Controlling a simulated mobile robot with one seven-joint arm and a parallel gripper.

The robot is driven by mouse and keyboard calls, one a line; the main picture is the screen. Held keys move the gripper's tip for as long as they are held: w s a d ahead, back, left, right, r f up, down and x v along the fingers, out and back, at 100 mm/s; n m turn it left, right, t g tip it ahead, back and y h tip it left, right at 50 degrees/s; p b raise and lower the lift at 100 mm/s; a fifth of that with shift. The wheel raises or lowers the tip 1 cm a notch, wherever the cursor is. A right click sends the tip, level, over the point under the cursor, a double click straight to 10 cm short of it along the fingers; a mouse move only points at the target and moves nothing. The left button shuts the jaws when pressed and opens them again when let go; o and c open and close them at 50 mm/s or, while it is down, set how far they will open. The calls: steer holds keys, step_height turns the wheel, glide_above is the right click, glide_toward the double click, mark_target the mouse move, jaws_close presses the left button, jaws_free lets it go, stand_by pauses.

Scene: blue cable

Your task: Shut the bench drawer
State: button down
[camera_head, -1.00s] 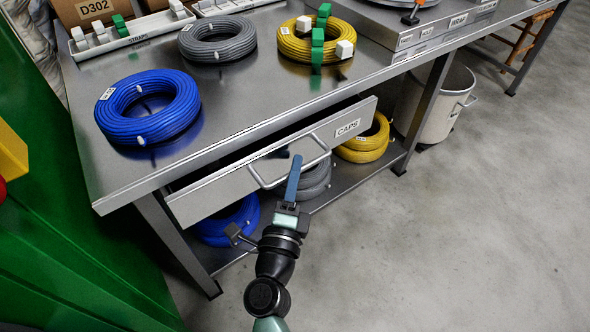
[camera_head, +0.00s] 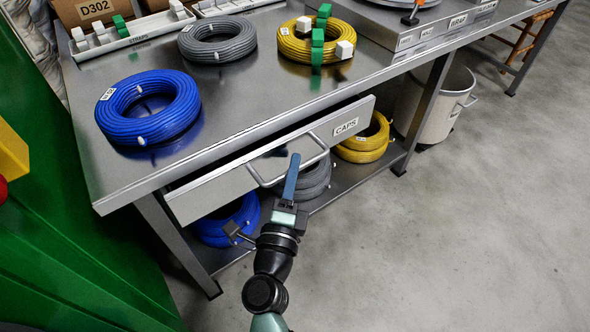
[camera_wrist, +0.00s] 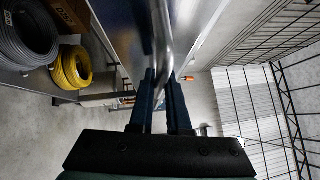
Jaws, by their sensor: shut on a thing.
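The bench drawer (camera_head: 222,190), a grey metal front labelled CAPS, stands partly out under the worktop; a dark gap shows above its front. Its bar handle (camera_head: 316,139) sticks out from the front and shows as a shiny rod in the wrist view (camera_wrist: 161,30). My gripper (camera_head: 293,162) is at the handle, in front of the drawer. In the wrist view its two blue fingers (camera_wrist: 160,84) are shut on the handle bar, one on each side. The drawer's inside is mostly hidden.
The steel worktop (camera_head: 240,98) holds blue (camera_head: 148,108), grey (camera_head: 217,39) and yellow cable coils. More coils lie on the lower shelf behind the drawer front. A pale bin (camera_head: 440,103) stands at right. A green panel is at left. The floor at right is clear.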

mark_target(282, 160)
steer(key=shift+w+a, duration=0.6)
steer(key=shift+w, duration=0.15)
steer(key=shift+w+a, duration=0.55)
steer(key=shift+w, duration=0.2)
steer(key=c, duration=0.9)
jaws_free()
steer(key=p+v, duration=0.2)
steer(key=v, duration=1.1)
steer(key=shift+d+p, duration=0.1)
steer(key=shift+p, duration=0.2)
